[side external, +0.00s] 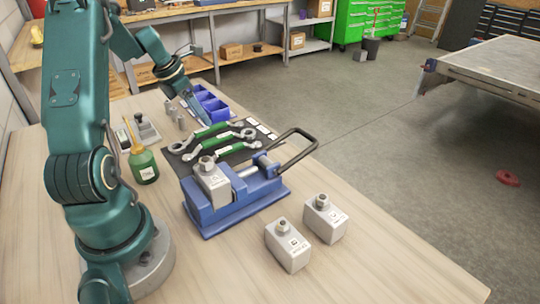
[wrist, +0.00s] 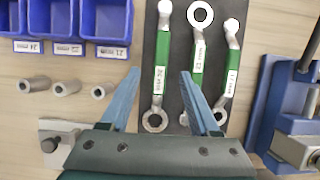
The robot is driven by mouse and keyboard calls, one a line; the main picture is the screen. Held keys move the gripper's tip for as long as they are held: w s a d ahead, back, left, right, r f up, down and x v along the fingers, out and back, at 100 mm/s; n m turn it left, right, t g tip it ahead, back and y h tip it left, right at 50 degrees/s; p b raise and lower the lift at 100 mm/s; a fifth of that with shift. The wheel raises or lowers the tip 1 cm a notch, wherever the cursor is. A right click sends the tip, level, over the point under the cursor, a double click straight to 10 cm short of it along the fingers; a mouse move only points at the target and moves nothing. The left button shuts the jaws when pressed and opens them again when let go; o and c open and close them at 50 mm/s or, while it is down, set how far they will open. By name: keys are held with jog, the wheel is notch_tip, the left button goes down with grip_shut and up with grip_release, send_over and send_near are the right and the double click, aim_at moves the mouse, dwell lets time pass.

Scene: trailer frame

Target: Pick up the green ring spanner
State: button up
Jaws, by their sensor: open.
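Several spanner ends show on a dark mat (wrist: 180,50), from three green-handled spanners lying side by side in the wrist view. The left spanner (wrist: 160,65) has a ring at its near end. The middle spanner (wrist: 198,60) has a large ring at its far end; its near end is partly hidden by a finger. The right spanner (wrist: 231,82) has a ring at its near end. I cannot tell which is the ring spanner. My gripper (wrist: 161,74) is open and empty, its blue fingers either side of the left spanner's handle. In the side view my gripper (side external: 193,106) is above the bench near the mat.
Blue bins (wrist: 105,22) stand beyond the gripper, with metal sockets (wrist: 66,87) nearer. A blue vise (side external: 240,200) stands beside the mat. A green oil can (side external: 144,166) and two grey blocks (side external: 288,245) stand on the bench.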

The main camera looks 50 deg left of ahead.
aim_at(210, 127)
jog(key=shift+x, duration=2.35)
grip_shut()
